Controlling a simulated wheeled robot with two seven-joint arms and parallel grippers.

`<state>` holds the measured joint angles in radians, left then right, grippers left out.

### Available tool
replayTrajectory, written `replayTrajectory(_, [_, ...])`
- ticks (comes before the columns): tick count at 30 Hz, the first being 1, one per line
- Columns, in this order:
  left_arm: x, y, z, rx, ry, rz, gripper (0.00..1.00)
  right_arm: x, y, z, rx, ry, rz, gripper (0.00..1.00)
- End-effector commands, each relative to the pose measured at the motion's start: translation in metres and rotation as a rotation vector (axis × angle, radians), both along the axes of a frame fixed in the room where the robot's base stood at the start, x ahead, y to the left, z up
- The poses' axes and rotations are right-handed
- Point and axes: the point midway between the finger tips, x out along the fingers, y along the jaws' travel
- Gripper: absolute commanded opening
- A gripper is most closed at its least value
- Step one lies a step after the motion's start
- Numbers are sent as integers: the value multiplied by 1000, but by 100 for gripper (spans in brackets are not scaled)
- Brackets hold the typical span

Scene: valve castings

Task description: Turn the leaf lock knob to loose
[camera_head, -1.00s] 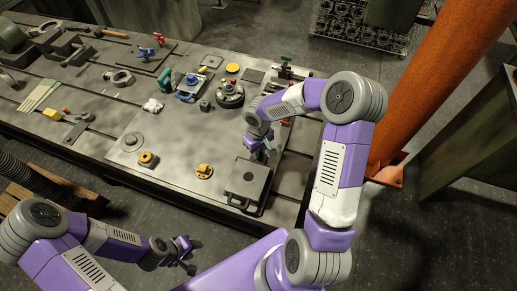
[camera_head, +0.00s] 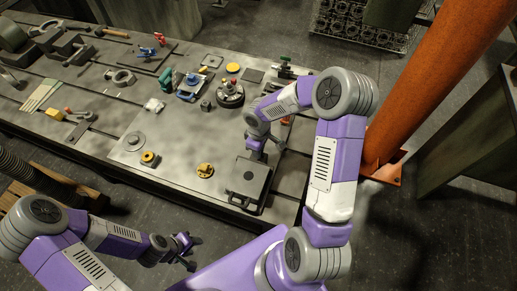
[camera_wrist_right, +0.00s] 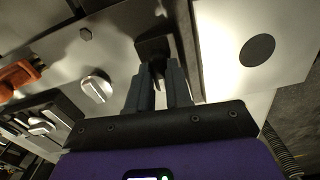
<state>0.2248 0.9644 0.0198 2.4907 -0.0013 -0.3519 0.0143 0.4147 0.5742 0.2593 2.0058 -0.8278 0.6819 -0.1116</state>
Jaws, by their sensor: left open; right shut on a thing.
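My right gripper (camera_wrist_right: 158,88) is shut on a small dark knob-like piece (camera_wrist_right: 152,46) in the right wrist view. The fingers hide part of it, and I cannot tell its turn position. In the head view the right gripper (camera_head: 263,151) is low over the bench, at the far edge of a grey block with a dark round spot (camera_head: 248,185). That block also shows beside the fingers in the wrist view (camera_wrist_right: 222,60). My left gripper (camera_head: 188,252) is open and empty, off the bench's front edge.
A pale knob (camera_wrist_right: 96,88) and an orange part (camera_wrist_right: 18,76) lie left of the fingers in the wrist view. An orange column (camera_head: 425,80) stands at right.

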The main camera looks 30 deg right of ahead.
Motion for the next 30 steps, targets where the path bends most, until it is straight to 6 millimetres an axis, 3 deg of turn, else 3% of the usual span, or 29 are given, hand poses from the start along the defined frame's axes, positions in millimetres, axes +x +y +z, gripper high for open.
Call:
replayTrajectory(7, [0, 0, 0, 0, 0, 0, 43, 1, 0, 1, 1, -4, 0, 0])
replayTrajectory(8, [0, 0, 0, 0, 0, 0, 43, 1, 0, 1, 1, -4, 0, 21])
replayTrajectory(10, [0, 0, 0, 0, 0, 0, 43, 1, 0, 1, 1, -4, 0, 30])
replayTrajectory(20, [0, 0, 1, 0, 0, 0, 43, 1, 0, 4, -1, -3, -1, 30])
replayTrajectory(30, [0, 0, 18, 0, 0, 0, 43, 2, 0, 59, -1, -6, -1, 30])
